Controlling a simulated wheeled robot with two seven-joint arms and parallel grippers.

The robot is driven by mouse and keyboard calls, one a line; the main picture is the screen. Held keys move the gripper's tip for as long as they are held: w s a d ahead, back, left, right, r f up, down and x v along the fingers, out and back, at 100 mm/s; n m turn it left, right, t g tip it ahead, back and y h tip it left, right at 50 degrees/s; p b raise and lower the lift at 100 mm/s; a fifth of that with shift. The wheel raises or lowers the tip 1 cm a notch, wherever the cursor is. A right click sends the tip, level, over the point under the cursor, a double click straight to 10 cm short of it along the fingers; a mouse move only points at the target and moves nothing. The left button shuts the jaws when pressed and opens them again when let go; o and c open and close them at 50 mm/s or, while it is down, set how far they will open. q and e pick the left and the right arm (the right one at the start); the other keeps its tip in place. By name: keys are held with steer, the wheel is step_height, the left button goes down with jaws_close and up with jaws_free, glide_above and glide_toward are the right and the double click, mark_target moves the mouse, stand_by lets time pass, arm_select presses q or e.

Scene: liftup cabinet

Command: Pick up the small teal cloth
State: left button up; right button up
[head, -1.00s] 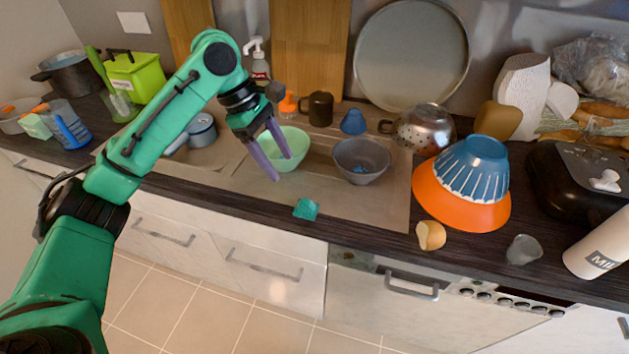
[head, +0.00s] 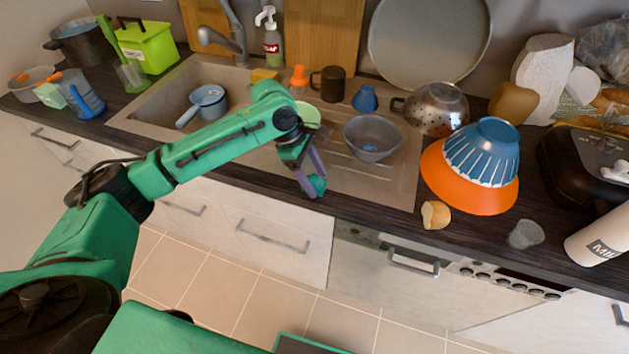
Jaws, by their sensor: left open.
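The small teal cloth (head: 319,184) lies at the front edge of the sink's drainboard, beside the dark counter edge. My left gripper (head: 316,187) points down at the cloth, with its purple fingers open. One finger is at the cloth's near left side and the other runs down behind or over it. The fingers hide part of the cloth. I cannot tell whether they touch it. My right gripper is not in view.
A grey bowl (head: 371,138) stands on the drainboard to the right of the gripper. A green bowl (head: 307,115) is partly hidden behind my left arm. A bread piece (head: 435,214) and an orange bowl (head: 470,186) with a blue one on top stand further right.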

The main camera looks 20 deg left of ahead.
arm_select(q)
steer(key=shift+c, duration=0.3)
steer(key=shift+w, duration=0.1)
steer(key=c, duration=1)
steer(key=shift+o, duration=0.2)
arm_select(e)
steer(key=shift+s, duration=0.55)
